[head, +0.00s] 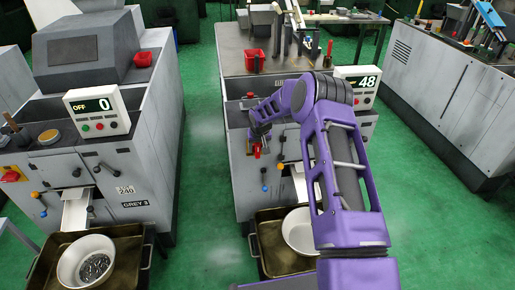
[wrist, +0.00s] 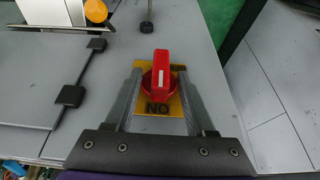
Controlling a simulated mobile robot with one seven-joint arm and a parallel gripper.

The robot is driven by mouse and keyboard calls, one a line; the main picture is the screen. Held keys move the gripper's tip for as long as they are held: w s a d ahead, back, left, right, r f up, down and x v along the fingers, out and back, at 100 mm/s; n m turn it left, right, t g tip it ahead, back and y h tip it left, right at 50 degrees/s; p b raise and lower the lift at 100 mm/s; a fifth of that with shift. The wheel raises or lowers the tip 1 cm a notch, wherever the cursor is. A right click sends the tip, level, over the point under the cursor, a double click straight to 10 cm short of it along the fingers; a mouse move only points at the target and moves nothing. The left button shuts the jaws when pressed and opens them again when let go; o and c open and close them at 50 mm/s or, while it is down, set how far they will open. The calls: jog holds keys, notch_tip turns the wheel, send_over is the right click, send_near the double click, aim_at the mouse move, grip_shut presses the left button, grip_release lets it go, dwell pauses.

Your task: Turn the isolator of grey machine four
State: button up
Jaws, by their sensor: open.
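The isolator is a red knob (wrist: 161,78) with a white stripe on a yellow plate (wrist: 175,106), its handle upright in the wrist view. My gripper (wrist: 158,72) is open, one finger on each side of the knob, with gaps showing. In the head view my gripper (head: 258,137) is at the front of the middle grey machine (head: 238,105), just above the red isolator (head: 257,152). This machine's display (head: 362,82) shows 48. My arm hides part of its front, and no number label of it shows.
A white bowl (head: 300,232) sits in a tray (head: 262,255) below the middle machine. Another machine (head: 440,90) stands at right. Green floor (head: 200,190) is clear between machines.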

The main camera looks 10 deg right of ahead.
grip_shut()
jog(key=shift+a+f+b, duration=0.1)
jog(key=shift+b, duration=0.35)
jog(key=shift+a+h+b, duration=0.1)
jog(key=shift+h+b, duration=0.25)
jog(key=shift+h, duration=0.05)
jog(key=shift+a+f+n+h+b, duration=0.1)
jog(key=shift+a+n+h+b, duration=0.2)
jog(key=shift+h+b, duration=0.8)
jog(key=n+h, duration=0.1)
jog(key=h, duration=0.3)
jog(key=f+n+t+h, duration=0.1)
jog(key=h, duration=0.3)
jog(key=a+n+t+h+b, duration=0.1)
jog(key=h, duration=0.4)
jog(key=shift+f+n, duration=0.25)
jog(key=shift+n, duration=0.05)
jog(key=shift+d+h, duration=0.1)
jog(key=shift+h, duration=0.3)
